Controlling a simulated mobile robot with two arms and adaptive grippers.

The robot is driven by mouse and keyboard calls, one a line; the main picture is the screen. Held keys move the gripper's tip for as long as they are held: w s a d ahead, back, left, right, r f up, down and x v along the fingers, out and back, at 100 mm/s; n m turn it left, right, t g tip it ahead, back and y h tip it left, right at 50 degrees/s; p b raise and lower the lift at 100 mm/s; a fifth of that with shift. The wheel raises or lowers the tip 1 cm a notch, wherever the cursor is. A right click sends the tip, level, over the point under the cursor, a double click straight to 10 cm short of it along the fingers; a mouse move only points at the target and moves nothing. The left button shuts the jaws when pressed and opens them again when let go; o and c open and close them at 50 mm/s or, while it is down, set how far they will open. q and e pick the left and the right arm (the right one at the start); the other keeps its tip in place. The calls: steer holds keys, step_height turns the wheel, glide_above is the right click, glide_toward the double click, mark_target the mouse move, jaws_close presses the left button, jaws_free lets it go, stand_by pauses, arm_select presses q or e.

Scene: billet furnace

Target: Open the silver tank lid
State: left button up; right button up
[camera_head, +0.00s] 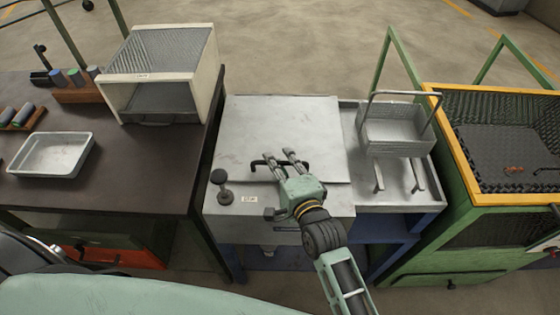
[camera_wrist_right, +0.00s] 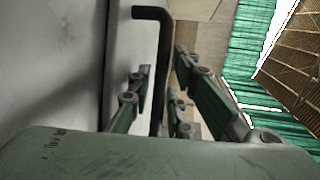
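The silver tank (camera_head: 325,203) stands in the middle of the head view. Its flat silver lid (camera_head: 270,120) lies down over it, with a black bar handle (camera_head: 256,163) near the front edge. My right gripper (camera_head: 281,158) is at this handle, its fingers reaching over the bar. In the right wrist view, the black handle (camera_wrist_right: 154,75) runs between the fingers of the right gripper (camera_wrist_right: 162,70), with a visible gap on the right side. The fingers look open around it, and the palm hides its lower end. My left gripper is not in view.
A black knob (camera_head: 222,187) stands on the tank's front left. A wire basket (camera_head: 397,135) sits on the right. A dark table (camera_head: 150,170) on the left bears a metal tray (camera_head: 52,155) and a white-framed box (camera_head: 160,70). A yellow-rimmed green bin (camera_head: 445,125) stands at far right.

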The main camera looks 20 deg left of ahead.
steer(key=c, duration=0.4)
steer(key=shift+f, duration=0.1)
jaws_close()
